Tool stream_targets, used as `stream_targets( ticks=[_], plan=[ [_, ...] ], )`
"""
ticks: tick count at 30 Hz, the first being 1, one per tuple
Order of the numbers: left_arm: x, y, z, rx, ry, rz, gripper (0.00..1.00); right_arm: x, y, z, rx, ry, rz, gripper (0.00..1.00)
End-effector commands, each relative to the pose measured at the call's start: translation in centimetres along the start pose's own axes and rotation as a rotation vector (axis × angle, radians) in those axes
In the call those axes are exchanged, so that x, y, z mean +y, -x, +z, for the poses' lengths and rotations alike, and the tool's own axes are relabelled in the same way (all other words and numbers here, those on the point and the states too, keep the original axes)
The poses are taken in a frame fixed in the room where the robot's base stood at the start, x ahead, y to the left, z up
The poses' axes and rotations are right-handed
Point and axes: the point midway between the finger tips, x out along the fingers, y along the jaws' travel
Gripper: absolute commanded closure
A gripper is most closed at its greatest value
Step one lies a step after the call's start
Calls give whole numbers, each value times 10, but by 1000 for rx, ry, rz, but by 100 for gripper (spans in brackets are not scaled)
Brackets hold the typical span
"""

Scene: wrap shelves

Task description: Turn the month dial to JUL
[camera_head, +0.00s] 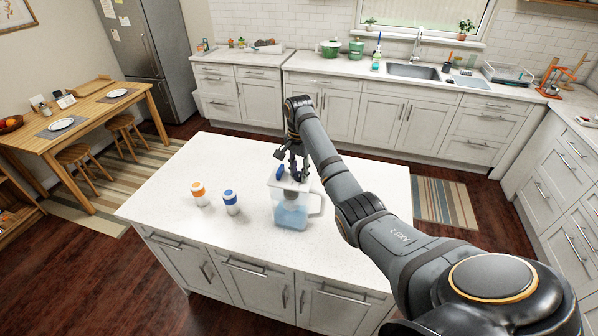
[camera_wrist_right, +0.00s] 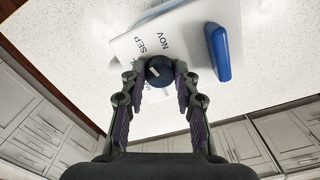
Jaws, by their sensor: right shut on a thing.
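A pitcher with a white lid and blue contents (camera_head: 290,213) stands on the island, its handle at the right. In the right wrist view the lid (camera_wrist_right: 185,30) carries month words, with SEP and NOV readable. The month dial (camera_wrist_right: 158,68) is a small round dark blue knob with a light mark; I cannot tell which month it points to. My right gripper (camera_wrist_right: 159,74) is shut on the dial from both sides; in the head view the gripper (camera_head: 293,170) is over the lid. The fingers partly cover other labels. My left gripper is not in view.
A long blue piece (camera_wrist_right: 217,52) stands on the lid beside the dial. An orange-capped bottle (camera_head: 199,193) and a blue-capped bottle (camera_head: 231,202) stand left of the pitcher on the white island top (camera_head: 205,160). The island is clear around them.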

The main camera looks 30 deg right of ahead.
Motion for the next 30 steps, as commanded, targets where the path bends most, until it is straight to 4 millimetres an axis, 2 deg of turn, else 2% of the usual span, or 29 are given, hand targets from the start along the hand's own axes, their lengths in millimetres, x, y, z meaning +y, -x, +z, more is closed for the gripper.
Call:
stream_targets(
  ticks=[17, 18, 21, 23, 30],
  plan=[
    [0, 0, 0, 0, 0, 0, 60, 0, 0, 0, 0, -32, 0, 100],
    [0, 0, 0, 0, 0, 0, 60, 0, 0, 0, 0, -31, 0, 67],
    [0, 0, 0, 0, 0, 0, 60, 0, 0, 0, 0, -31, 0, 53],
    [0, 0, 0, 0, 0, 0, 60, 0, 0, 0, 0, -31, 0, 46],
    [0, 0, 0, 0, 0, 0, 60, 0, 0, 0, 0, -31, 0, 46]
  ],
)
